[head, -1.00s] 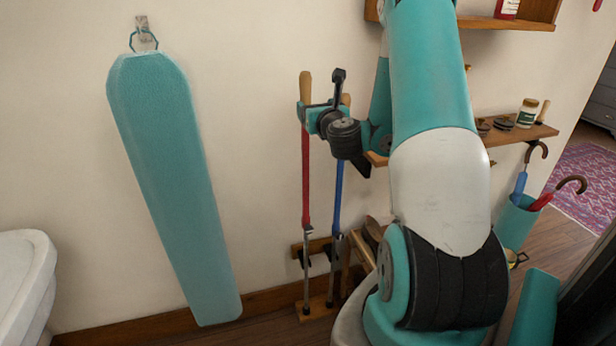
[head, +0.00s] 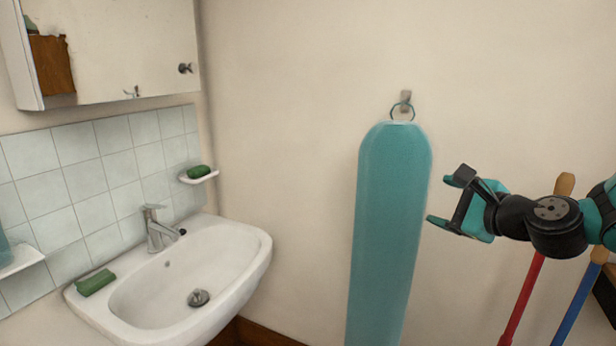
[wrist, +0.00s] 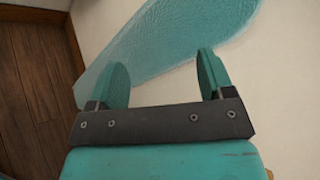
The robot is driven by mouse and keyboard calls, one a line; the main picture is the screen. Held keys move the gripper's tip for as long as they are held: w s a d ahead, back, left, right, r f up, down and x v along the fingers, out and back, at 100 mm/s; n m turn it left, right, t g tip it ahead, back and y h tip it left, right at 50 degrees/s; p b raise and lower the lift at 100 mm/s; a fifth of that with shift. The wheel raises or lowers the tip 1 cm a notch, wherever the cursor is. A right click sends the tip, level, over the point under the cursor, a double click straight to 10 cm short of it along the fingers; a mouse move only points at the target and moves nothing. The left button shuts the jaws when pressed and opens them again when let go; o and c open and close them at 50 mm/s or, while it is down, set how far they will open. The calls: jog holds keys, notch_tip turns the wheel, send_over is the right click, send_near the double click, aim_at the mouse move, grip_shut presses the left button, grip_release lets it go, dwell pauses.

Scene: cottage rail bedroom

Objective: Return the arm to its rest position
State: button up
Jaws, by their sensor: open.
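My gripper (head: 446,201) is at the right of the head view, with the dark wrist joints behind it and the rest of the arm cut off by the right edge. In the wrist view my gripper (wrist: 163,80) shows two teal fingers set wide apart with nothing between them. A teal ironing board (head: 385,240) hangs on the wall from a hook, just left of the gripper in the head view. The board also shows beyond the fingers in the wrist view (wrist: 170,35). I cannot tell the exact gap between fingers and board.
A white sink (head: 190,285) with a tap stands at the left below a wall cabinet (head: 120,50). A green soap (head: 198,171) sits on a small dish. Red (head: 522,300) and blue (head: 578,300) poles with wooden handles stand behind my arm. Bare wall lies between sink and board.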

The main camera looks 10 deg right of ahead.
jog(key=s+a+n+g+y, duration=0.3)
jog(key=s+a+n+g, duration=0.4)
jog(key=a+n, duration=0.5)
jog(key=s+a+f+n+g+h, duration=0.1)
jog(key=s+a+n+g+h, duration=0.1)
jog(key=s+n, duration=0.6)
jog(key=s+a+f+n+g+h, duration=0.1)
jog(key=s+a+n+g+h, duration=0.1)
jog(key=s+n+g, duration=0.3)
jog(key=s+n, duration=0.3)
jog(key=s, duration=0.4)
jog(key=shift+s+g, duration=0.2)
jog(key=shift+g, duration=0.1)
jog(key=shift+a, duration=0.1)
jog(key=shift+c, duration=0.4)
